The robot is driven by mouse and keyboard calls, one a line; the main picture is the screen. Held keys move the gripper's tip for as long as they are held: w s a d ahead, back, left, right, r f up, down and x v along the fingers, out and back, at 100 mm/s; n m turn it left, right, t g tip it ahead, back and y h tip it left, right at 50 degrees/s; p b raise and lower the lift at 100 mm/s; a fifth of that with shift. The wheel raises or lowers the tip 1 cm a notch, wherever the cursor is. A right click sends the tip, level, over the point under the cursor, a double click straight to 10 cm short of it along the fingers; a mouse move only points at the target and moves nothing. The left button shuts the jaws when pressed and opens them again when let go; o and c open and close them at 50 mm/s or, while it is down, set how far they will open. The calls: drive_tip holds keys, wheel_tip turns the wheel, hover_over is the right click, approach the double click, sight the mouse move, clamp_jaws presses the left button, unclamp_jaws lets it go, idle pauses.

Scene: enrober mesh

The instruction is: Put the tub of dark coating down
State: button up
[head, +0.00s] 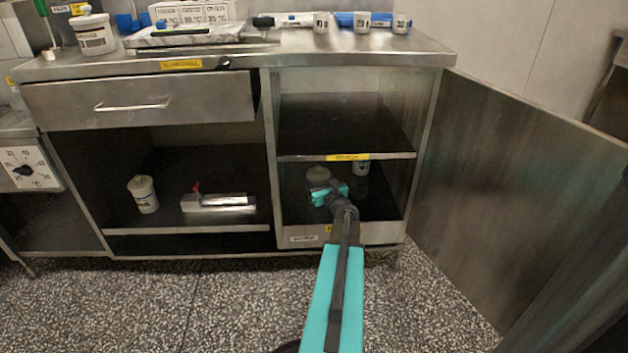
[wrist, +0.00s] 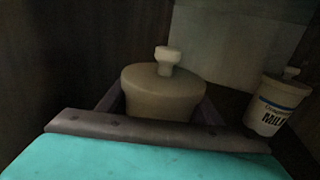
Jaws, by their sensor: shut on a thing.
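The tub (head: 318,175), brownish-grey in the dim light, is inside the lower right compartment of the cabinet. In the wrist view this tub (wrist: 160,94) has a wide round lid with a pale knob and looks upright. My gripper (head: 322,194) reaches in from the front and is shut on the tub, one finger on each side of it. The tub's front and lower part are hidden behind my gripper, and no label shows. I cannot tell whether its base touches the compartment floor (head: 380,205).
A white tub marked MILK (wrist: 270,105) stands to the right in the same compartment; it also shows in the head view (head: 361,167). A shelf (head: 300,140) lies above. The cabinet door (head: 510,180) is open at right. Another white tub (head: 143,194) stands in the left compartment.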

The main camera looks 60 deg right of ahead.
drive_tip(key=shift+f, duration=0.25)
drive_tip(key=o, duration=1.5)
drive_tip(key=shift+r, duration=0.15)
drive_tip(key=shift+s+a, duration=0.35)
drive_tip(key=shift+s, duration=0.15)
drive_tip(key=p+v, duration=0.3)
drive_tip(key=v, duration=0.7)
drive_tip(key=shift+s+a, duration=0.15)
drive_tip(key=shift+s, duration=0.2)
drive_tip(key=shift+s, duration=0.1)
